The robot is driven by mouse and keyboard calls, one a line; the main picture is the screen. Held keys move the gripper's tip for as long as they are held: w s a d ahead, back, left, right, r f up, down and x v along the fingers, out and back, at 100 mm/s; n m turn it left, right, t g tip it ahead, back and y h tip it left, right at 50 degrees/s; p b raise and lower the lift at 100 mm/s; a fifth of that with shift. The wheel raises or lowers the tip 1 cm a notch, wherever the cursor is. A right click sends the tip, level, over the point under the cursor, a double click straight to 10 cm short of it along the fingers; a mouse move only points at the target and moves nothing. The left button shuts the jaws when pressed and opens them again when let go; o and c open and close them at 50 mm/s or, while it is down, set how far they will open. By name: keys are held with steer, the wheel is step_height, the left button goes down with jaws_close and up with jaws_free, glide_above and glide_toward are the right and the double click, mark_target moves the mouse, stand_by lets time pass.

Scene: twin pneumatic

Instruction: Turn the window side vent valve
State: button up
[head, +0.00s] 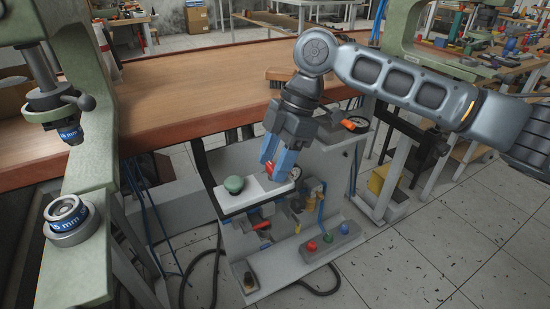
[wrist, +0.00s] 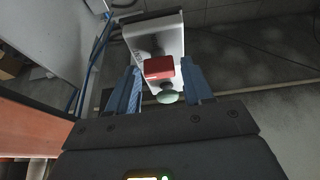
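A red handle (head: 268,171) shows partly between and behind the fingers. In the wrist view the red handle (wrist: 158,68) lies between the two fingertips (wrist: 158,70), with a gap on each side. A second red handle (head: 261,226) is lower on the unit. I cannot tell which handle is the window side vent valve.
A wooden bench (head: 190,95) runs behind the unit. A green press (head: 90,150) stands at the left. A ledge with red, green and blue buttons (head: 328,237) is at lower right. The floor at right is open.

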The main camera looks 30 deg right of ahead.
steer(key=c, duration=0.8)
